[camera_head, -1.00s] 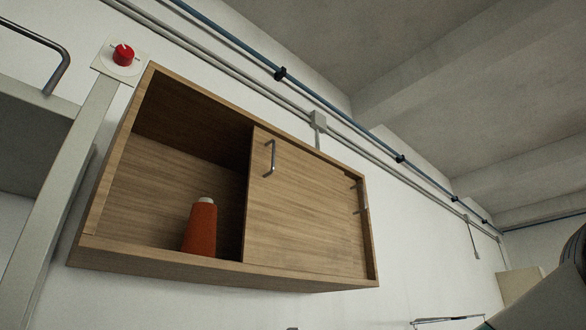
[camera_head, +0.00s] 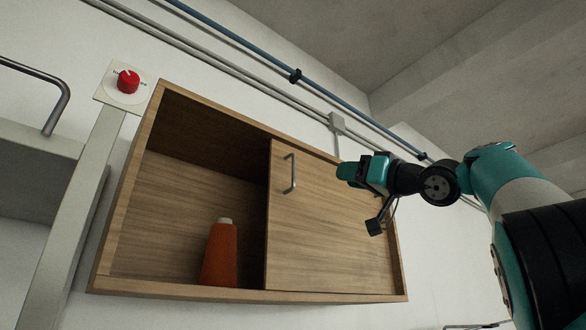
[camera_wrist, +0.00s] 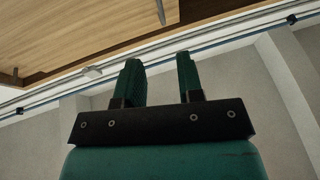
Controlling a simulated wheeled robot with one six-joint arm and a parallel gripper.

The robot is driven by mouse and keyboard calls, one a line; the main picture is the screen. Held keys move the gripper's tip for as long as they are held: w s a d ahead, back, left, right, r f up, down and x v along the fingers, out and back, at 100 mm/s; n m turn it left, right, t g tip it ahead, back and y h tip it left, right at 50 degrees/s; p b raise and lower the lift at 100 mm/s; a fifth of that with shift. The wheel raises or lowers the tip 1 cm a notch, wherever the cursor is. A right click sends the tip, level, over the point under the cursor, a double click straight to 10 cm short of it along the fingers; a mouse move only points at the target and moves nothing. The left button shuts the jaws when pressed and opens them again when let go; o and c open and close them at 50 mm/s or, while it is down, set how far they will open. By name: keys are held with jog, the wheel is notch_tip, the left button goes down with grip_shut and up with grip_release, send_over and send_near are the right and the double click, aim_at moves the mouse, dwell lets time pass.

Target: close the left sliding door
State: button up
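The wooden wall cabinet (camera_head: 190,288) has an open left half, with its dark interior showing. A wooden sliding door panel (camera_head: 318,235) covers the right half; a metal bar handle (camera_head: 290,173) stands near its left edge. I cannot tell how the two doors overlap. My gripper (camera_head: 349,172) is in front of the cabinet's upper right part, to the right of that handle. In the wrist view, my gripper (camera_wrist: 159,78) has its two teal fingers apart with nothing between them. A handle (camera_wrist: 160,10) shows beyond the fingertips, and another (camera_wrist: 10,76) at the left edge.
An orange thread cone (camera_head: 219,254) stands inside the open left half. A red knob (camera_head: 128,81) on a plate is at the upper left, near a grey frame with a bar handle (camera_head: 58,100). A blue pipe (camera_head: 245,48) and grey conduits run along the wall above.

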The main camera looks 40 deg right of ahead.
jog(key=p, duration=0.9)
send_near(293, 186)
jog(key=w+a+r, duration=0.1)
jog(key=w+r, duration=0.7)
jog(key=shift+w+a+r+p, duration=0.15)
jog(key=shift+w+a+p, duration=0.2)
jog(key=shift+w, duration=0.35)
grip_shut()
